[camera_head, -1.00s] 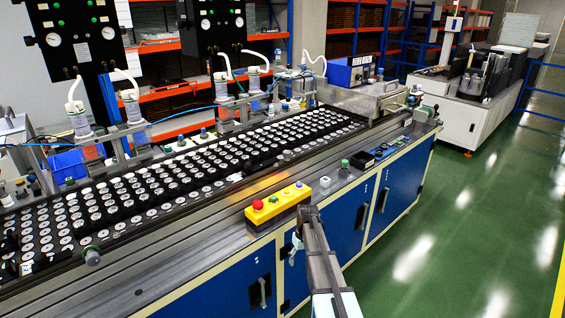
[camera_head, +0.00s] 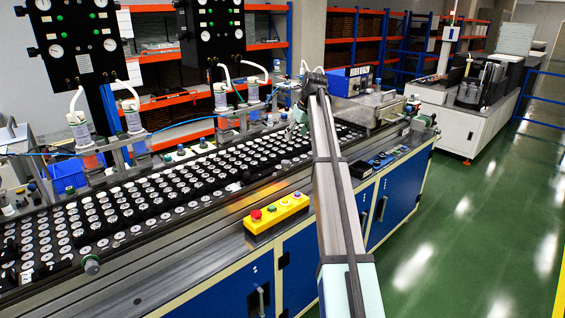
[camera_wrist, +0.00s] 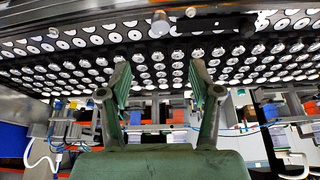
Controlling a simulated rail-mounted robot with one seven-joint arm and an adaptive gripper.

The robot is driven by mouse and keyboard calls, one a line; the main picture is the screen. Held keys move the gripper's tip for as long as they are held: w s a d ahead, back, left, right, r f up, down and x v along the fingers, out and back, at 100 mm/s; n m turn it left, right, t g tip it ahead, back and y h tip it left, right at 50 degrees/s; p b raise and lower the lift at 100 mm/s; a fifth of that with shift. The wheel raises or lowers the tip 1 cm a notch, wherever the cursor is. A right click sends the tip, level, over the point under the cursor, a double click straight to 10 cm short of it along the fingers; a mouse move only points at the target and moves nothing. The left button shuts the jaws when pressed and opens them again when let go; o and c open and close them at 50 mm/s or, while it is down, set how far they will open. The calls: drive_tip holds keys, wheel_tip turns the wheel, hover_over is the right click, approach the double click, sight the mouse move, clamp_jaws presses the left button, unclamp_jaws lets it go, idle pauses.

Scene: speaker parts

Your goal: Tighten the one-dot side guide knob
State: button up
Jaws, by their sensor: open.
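A round grey knob (camera_head: 91,265) sits on the near side rail of the conveyor at the left in the head view. In the wrist view a small metallic knob (camera_wrist: 160,23) shows near the top edge, beyond my fingertips. Dot marks are too small to read, so I cannot tell which knob is the one-dot one. My gripper (camera_wrist: 155,82) is open and empty, its two fingers spread over the rows of discs. In the head view my gripper (camera_head: 298,122) is small and partly hidden by my arm, above the far right part of the conveyor.
Black trays (camera_head: 110,215) of white discs fill the conveyor. A yellow button box (camera_head: 277,216) stands on its near edge. Suction-type fixtures with hoses (camera_head: 78,125) line the far side. A blue box (camera_head: 350,80) stands at the back. Green floor is clear at right.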

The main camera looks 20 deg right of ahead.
sight(286, 161)
drive_tip(key=p+x, duration=0.1)
drive_tip(key=x, duration=0.4)
drive_tip(key=p+x, duration=0.2)
drive_tip(key=x, duration=0.4)
drive_tip(key=p+x, duration=0.2)
drive_tip(key=x, duration=0.4)
drive_tip(key=shift+w+a+r, duration=0.15)
drive_tip(key=shift+w+a, duration=0.05)
drive_tip(key=shift+w, duration=0.05)
drive_tip(key=c, duration=1.2)
